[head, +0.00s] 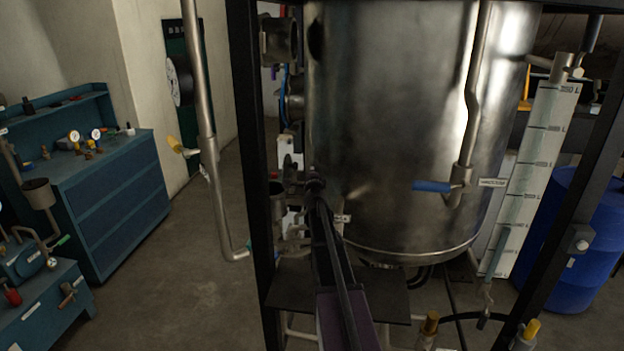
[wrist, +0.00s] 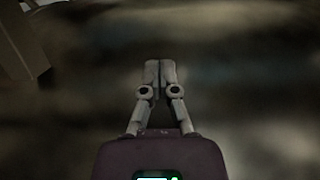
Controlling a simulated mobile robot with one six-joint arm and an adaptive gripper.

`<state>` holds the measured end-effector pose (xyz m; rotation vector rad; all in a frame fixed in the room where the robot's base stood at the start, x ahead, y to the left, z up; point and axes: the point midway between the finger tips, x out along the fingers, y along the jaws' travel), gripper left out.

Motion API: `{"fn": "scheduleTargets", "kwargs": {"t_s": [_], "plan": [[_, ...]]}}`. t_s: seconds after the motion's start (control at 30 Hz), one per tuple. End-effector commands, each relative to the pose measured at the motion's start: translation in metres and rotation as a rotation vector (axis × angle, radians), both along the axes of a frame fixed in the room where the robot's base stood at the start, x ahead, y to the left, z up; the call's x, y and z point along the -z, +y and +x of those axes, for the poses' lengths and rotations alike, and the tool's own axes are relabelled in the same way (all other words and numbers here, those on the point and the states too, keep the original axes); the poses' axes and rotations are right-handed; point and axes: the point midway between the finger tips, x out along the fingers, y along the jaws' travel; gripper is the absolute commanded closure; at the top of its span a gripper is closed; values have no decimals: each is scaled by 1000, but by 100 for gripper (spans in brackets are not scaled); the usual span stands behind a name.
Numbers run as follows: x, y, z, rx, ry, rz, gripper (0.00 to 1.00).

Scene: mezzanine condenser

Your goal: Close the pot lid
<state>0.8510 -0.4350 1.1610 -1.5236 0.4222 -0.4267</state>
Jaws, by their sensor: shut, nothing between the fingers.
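A large shiny steel vessel (head: 400,130) fills the middle and right of the head view. Its top is cut off by the frame, and I cannot make out a pot lid in either view. My gripper (wrist: 158,68) is shut and empty in the wrist view, its two fingers together and pointing up the picture. Behind the fingers is a blurred brown and grey surface; I cannot tell whether they touch it. In the head view my arm reaches up from the bottom centre to the vessel's lower left side.
A black frame post (head: 252,150) stands left of the vessel. A blue-handled valve (head: 433,186) is on the front pipe. A marked level gauge (head: 525,180) and a blue drum (head: 580,240) are at right. A teal cabinet (head: 110,200) is at left, with open floor beside it.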

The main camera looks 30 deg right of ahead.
Motion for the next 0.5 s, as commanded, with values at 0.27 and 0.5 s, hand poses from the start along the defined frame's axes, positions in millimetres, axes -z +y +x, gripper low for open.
{"fn": "scheduleTargets", "kwargs": {"t_s": [0.27,0.5], "plan": [[0,14,28,-2,0,0,100],[0,24,36,-1,0,0,100]]}}
